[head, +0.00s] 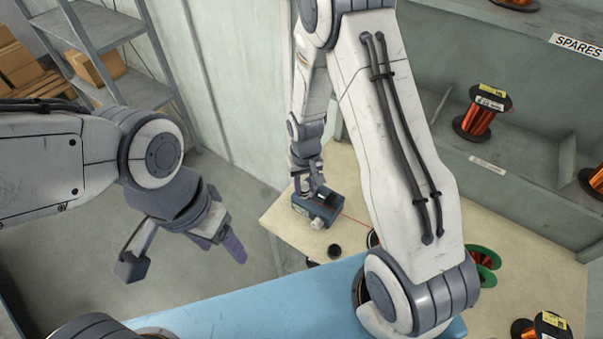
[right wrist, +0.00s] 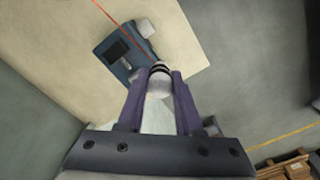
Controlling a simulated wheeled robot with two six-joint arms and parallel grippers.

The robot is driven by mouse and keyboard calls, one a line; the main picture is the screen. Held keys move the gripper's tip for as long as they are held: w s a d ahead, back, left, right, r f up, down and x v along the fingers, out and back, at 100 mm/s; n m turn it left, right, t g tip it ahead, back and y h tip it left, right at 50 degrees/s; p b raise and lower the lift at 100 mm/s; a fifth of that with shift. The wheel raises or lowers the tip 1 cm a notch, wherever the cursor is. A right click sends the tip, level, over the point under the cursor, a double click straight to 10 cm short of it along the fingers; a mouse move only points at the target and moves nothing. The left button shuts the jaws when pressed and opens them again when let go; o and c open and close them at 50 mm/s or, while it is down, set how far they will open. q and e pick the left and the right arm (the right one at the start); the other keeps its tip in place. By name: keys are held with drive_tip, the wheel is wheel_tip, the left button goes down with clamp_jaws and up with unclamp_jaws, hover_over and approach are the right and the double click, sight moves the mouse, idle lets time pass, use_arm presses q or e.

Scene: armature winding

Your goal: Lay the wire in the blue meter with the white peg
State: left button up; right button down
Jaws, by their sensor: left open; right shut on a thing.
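The blue meter (head: 325,203) sits on the pale worktop, and it also shows in the right wrist view (right wrist: 113,67) with a dark panel. A white peg (head: 317,223) stands at one corner of it, also seen in the right wrist view (right wrist: 147,28). A thin red wire (right wrist: 121,28) crosses the worktop and meter towards my right gripper (right wrist: 158,78). That gripper is shut on a pale, dark-banded piece (right wrist: 158,88) at the meter's edge; whether the piece touches the meter is unclear. My left gripper (head: 183,258) is open and empty, left of the worktop.
A blue surface (head: 280,308) lies in front of the worktop (head: 285,222). A small black round part (head: 334,251) lies near the meter. Copper spools (head: 483,112) stand on the shelf at right, and a green-flanged spool (head: 484,257) on the worktop. Grey shelving (head: 105,35) holds boxes.

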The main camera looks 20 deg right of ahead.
drive_tip(key=w+d+f+b, duration=0.2)
drive_tip(key=w+d+f, duration=0.1)
drive_tip(key=w+d, duration=0.1)
drive_tip(key=shift+d, duration=0.75)
idle(0.6)
